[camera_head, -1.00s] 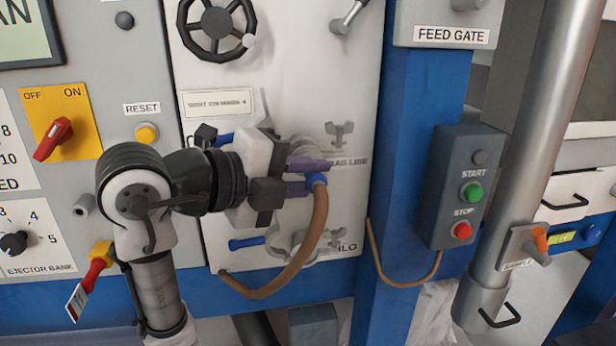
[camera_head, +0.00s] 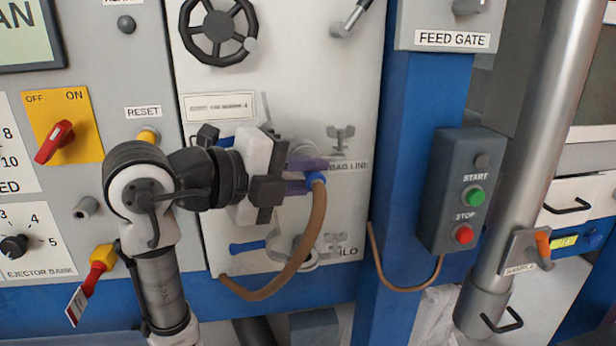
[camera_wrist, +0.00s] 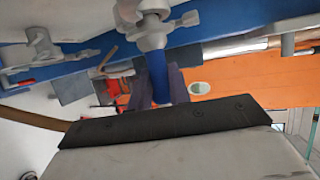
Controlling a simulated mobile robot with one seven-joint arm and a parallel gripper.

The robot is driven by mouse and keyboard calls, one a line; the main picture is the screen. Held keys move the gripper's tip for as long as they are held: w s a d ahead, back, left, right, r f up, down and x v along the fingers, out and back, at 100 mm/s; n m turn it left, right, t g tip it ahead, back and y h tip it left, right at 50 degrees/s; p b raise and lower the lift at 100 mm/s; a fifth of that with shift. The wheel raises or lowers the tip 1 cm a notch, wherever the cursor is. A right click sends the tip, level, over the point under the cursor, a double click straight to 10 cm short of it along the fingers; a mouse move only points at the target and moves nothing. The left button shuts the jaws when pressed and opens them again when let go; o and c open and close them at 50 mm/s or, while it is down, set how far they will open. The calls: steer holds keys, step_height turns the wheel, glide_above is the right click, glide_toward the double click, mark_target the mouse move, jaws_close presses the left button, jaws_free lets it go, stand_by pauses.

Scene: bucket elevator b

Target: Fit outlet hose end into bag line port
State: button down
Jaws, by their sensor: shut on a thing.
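My gripper (camera_head: 302,175) has its purple fingers shut on the blue outlet hose end (camera_head: 317,179), in front of the white panel beside the BAG LINE label. The tan hose (camera_head: 314,235) hangs from it in a curve to the lower left. The grey bag line port (camera_head: 309,149) is partly hidden behind my gripper. In the wrist view, the blue hose end (camera_wrist: 158,78) stands between the fingers, lined up with the grey port collar (camera_wrist: 151,37). They look touching or nearly so; I cannot tell how deep the end sits.
The lower port (camera_head: 300,250) has a blue handle (camera_head: 247,246) and a partly hidden label ending in ILO. A grey wing clamp (camera_head: 340,138) sticks out near the bag line port. A blue post (camera_head: 400,180) and START/STOP box (camera_head: 462,190) stand to the right.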

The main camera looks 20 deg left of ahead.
steer(key=shift+w+a, duration=0.3)
steer(key=shift+w, duration=0.15)
steer(key=c, duration=1.2)
jaws_free()
steer(key=b+v, duration=0.2)
steer(key=v, duration=1.2)
steer(key=shift+b, duration=0.4)
steer(key=shift+w, duration=0.1)
